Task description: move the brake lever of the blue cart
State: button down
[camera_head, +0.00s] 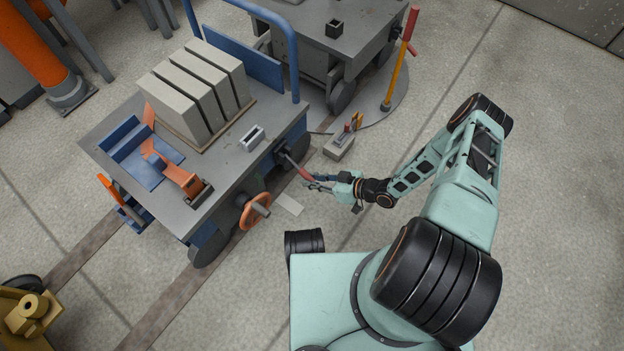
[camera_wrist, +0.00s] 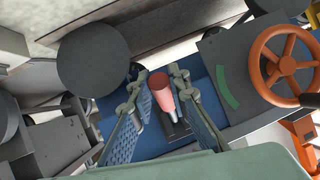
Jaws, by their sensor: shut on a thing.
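The blue cart (camera_head: 222,172) has a grey deck, blue sides and a blue push rail, and stands left of my arm. Its brake lever (camera_head: 301,170) sticks out from the near side, a dark rod with a red grip. My gripper (camera_head: 309,180) is at the grip end of this lever. In the wrist view the red grip (camera_wrist: 161,88) lies between the two blue-padded fingers of my gripper (camera_wrist: 165,100), which is shut on it. A green arc mark (camera_wrist: 228,87) shows on the cart's side panel, right of the grip.
An orange handwheel (camera_head: 255,211) sticks out beside the lever. Grey slabs (camera_head: 195,92) and an orange clamp (camera_head: 170,167) sit on the deck. A grey toolbox (camera_head: 339,147) stands on the floor behind the gripper. A second cart (camera_head: 338,38) and a yellow floor lever (camera_head: 397,77) stand farther back.

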jog(key=c, duration=1.8)
grip_release()
jog(key=v, duration=1.2)
jog(key=shift+f, duration=0.1)
